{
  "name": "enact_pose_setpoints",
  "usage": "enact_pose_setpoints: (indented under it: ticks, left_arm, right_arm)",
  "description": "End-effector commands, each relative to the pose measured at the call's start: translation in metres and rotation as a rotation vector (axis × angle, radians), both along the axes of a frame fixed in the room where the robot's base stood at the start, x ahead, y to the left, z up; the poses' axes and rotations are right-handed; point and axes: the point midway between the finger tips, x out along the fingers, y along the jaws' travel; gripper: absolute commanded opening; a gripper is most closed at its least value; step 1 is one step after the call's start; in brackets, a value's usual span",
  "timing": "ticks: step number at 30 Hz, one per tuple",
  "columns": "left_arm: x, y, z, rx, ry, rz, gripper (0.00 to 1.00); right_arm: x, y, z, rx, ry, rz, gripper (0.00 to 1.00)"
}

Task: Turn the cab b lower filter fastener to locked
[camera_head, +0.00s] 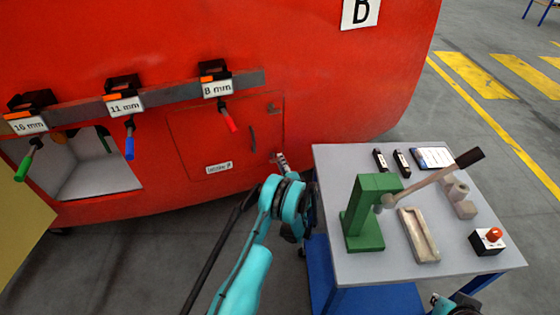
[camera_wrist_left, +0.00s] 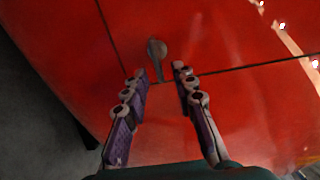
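The lower filter fastener (camera_wrist_left: 156,50) is a small grey piece with a rounded head and a narrow tail, on the red cab face near a panel seam in the left wrist view. Its tail points toward the gap between my left fingertips. My left gripper (camera_wrist_left: 159,72) is open, its fingers apart on either side of that tail; contact cannot be told. In the head view my left gripper (camera_head: 279,159) is at the lower right corner of the filter panel (camera_head: 205,135) and hides the fastener there. A small part of my right arm shows at the bottom right; its fingers cannot be made out.
A grey-topped table (camera_head: 345,266) stands just right of my left arm, with a green lever press (camera_head: 364,215), a tan tray (camera_head: 418,236) and a red-button box (camera_head: 487,240). Labelled clamps with coloured handles hang from a rail (camera_head: 170,93) on the cab.

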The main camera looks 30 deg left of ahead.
Motion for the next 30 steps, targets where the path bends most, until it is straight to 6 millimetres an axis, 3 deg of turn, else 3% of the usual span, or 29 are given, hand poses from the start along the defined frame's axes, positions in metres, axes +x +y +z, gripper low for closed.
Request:
enact_pose_setpoints:
  ticks: [10, 30]
  left_arm:
    - [-0.034, -0.042, 0.0, -0.001, 0.001, -0.001, 0.27]
    - [-0.038, -0.045, 0.0, -0.001, 0.001, 0.001, 0.27]
  right_arm:
    - [0.0, 0.0, 0.0, 0.0, 0.0, 0.0, 0.0]
    - [0.0, 0.0, 0.0, 0.0, 0.0, 0.0, 0.0]
